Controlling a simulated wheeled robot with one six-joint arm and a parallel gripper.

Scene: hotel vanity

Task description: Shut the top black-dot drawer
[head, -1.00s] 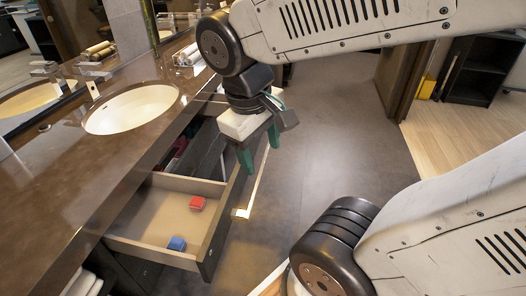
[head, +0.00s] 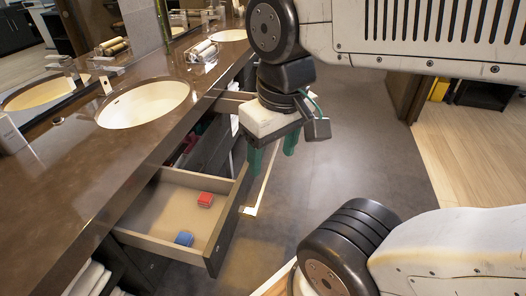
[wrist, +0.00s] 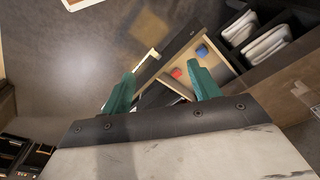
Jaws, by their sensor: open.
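An open drawer (head: 160,210) with a dark front and beige inside sticks out from the vanity in the head view. A red block (head: 205,199) and a blue block (head: 184,239) lie in it; the wrist view shows the drawer too (wrist: 217,66). Farther along the vanity, another drawer (head: 232,97) also stands partly out, mostly behind my arm. I see no black dot on either, so I cannot tell which is named. My gripper (head: 271,163) is open and empty, its teal fingers pointing down beside the drawer fronts. Contact with a front is unclear.
A brown countertop (head: 75,185) with an oval sink (head: 145,103) runs along the left. A pale handle bar (head: 254,200) lies close below my fingers. White towels (head: 88,279) sit on a shelf at the lower left. The grey floor (head: 365,160) to the right is clear.

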